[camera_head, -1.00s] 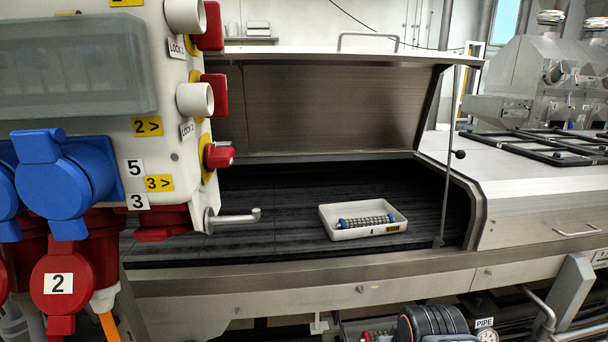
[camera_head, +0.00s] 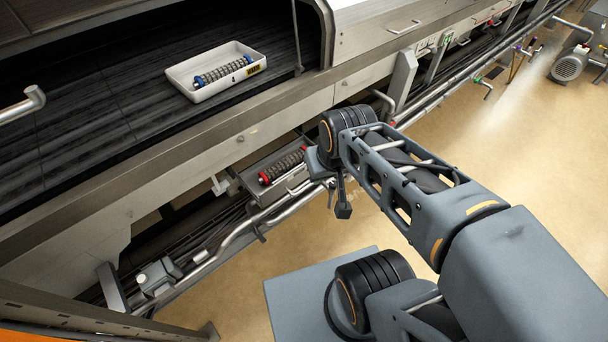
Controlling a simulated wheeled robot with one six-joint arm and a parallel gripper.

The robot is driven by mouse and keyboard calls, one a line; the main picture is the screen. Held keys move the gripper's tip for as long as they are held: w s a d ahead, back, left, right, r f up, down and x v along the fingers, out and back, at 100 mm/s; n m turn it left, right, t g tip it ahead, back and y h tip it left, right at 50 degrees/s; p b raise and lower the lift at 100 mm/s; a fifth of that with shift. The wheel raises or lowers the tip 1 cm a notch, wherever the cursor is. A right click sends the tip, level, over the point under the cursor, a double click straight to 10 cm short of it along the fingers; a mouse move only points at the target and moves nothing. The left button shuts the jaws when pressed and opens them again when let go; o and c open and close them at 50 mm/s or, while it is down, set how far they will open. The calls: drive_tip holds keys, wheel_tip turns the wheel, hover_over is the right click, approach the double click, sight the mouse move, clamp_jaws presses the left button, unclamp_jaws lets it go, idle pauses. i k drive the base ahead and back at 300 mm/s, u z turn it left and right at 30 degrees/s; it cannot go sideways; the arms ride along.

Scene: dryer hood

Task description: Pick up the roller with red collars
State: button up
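The roller with red collars (camera_head: 283,165) lies in a grey metal tray (camera_head: 254,190) below the hood's front edge. It has a dark ribbed body and a red collar at each end; its right end is close to my arm. My gripper (camera_head: 342,207) hangs at the end of my arm, to the right of and a little nearer than the tray. It is small and dark here, and apart from the roller as far as I can see. Whether its fingers are open or shut does not show.
A white tray (camera_head: 183,82) with a blue-collared roller (camera_head: 222,72) stands on the dark hood bed (camera_head: 95,115). A metal front rail (camera_head: 150,160) runs above the lower tray. Pipes (camera_head: 240,231) pass below it. Tan floor (camera_head: 480,150) is open at the right.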

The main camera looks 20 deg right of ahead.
sight(279, 168)
drive_tip(key=u, duration=1.8)
drive_tip(key=i, duration=0.35)
drive_tip(key=u, duration=0.15)
